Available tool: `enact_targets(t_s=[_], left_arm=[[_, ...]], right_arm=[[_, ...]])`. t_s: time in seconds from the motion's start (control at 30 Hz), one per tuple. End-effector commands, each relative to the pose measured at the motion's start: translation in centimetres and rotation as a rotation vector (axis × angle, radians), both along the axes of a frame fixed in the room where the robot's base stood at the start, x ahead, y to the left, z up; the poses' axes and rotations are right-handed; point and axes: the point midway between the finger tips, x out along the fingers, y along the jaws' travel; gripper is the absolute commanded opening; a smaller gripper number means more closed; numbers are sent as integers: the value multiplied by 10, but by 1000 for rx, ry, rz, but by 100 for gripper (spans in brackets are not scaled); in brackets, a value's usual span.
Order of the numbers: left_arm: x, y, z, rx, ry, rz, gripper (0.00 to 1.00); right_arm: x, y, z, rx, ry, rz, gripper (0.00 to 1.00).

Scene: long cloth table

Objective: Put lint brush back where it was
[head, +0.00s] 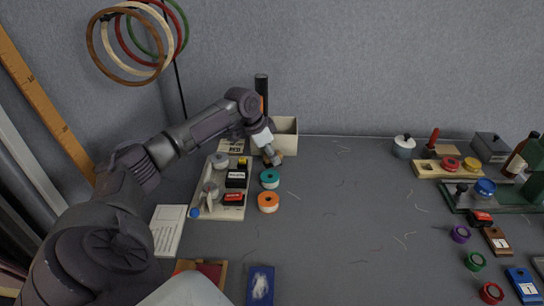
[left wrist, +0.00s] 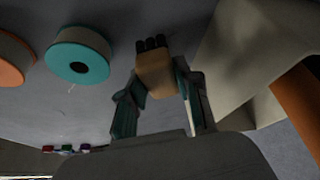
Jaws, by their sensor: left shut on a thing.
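My left gripper (head: 268,148) reaches from the left to the back of the table, in front of a cream box. In the left wrist view the left gripper (left wrist: 162,92) is shut on a small tan wooden piece with dark tufts at its end, which looks like the lint brush (left wrist: 155,72). In the head view only a small brown part of the brush (head: 275,159) shows beside the fingertips. Whether it touches the table is unclear. My right gripper is not in view.
The cream box (head: 287,138) stands close behind the gripper. A teal roll (head: 270,174) and an orange roll (head: 268,195) lie in front. The table's middle is clear except for loose threads.

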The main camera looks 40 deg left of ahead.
Motion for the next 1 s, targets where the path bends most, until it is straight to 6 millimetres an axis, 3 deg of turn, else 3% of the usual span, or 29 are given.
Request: enact_targets(t_s=[0.4,0.43,0.57,0.87,1.0], left_arm=[[0,0,-10,0,0,1,5],[0,0,-10,0,0,1,36],[0,0,-10,0,0,1,58],[0,0,-9,0,-1,1,58],[-3,3,3,2,-1,1,58]], right_arm=[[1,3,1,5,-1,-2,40],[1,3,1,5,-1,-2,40],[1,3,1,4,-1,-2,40],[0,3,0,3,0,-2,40],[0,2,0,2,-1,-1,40]])
